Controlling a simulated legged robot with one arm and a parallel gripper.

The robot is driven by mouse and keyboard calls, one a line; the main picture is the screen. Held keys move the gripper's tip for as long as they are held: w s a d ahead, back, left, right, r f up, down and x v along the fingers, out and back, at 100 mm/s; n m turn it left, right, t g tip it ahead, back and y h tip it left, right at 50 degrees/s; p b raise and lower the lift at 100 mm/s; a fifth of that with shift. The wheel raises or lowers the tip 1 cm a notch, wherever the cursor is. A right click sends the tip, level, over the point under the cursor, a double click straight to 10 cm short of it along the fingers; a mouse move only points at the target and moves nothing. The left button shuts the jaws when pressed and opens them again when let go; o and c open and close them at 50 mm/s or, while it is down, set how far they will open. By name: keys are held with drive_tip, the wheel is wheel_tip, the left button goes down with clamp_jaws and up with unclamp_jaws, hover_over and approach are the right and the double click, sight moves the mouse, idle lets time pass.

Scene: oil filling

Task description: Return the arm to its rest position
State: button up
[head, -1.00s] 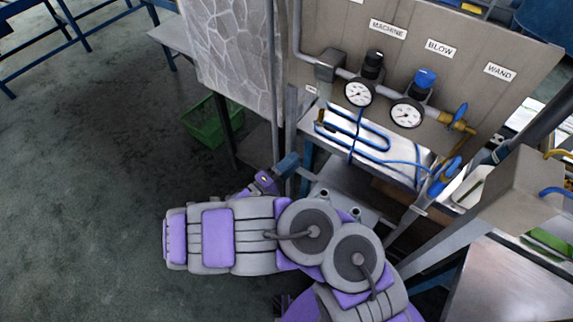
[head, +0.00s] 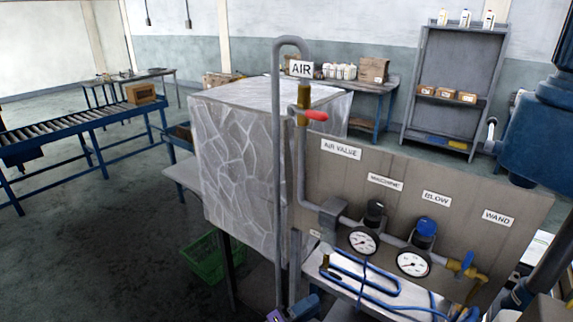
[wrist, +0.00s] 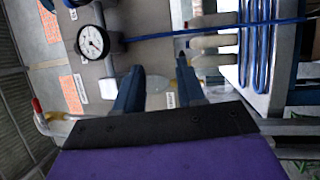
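My gripper (wrist: 155,80) shows in the wrist view with its two dark blue fingers spread apart. Nothing is seen held between them; a pale shape lies behind the gap. In the head view only a small part of my gripper shows, blue with some purple, at the bottom edge left of the blue hoses. It is in front of the lower left of the gauge panel (head: 330,175). The rest of my arm is below the head view's frame.
The panel carries two gauges (head: 363,241), a blue knob and an air pipe with a red-handled valve (head: 316,115). The floor at left is open.

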drive_tip(key=s+d+r+m+g+y, duration=0.2)
drive_tip(key=s+d+r+m+g, duration=0.2)
drive_tip(key=s+d+r+g, duration=0.4)
drive_tip(key=s+d+r+m+g+y, duration=0.2)
drive_tip(key=s+d+r+m+g, duration=0.4)
drive_tip(key=d, duration=0.5)
drive_tip(key=s+n+g+y, duration=0.1)
drive_tip(key=s+y, duration=0.5)
drive_tip(key=s, duration=0.3)
drive_tip(key=s+a+n+t+y, duration=0.2)
drive_tip(key=s+a+n+y, duration=0.1)
drive_tip(key=s+a+y, duration=0.4)
drive_tip(key=s+a, duration=0.1)
drive_tip(key=a, duration=0.2)
drive_tip(key=shift+a+t, duration=0.3)
drive_tip(key=shift+t, duration=0.1)
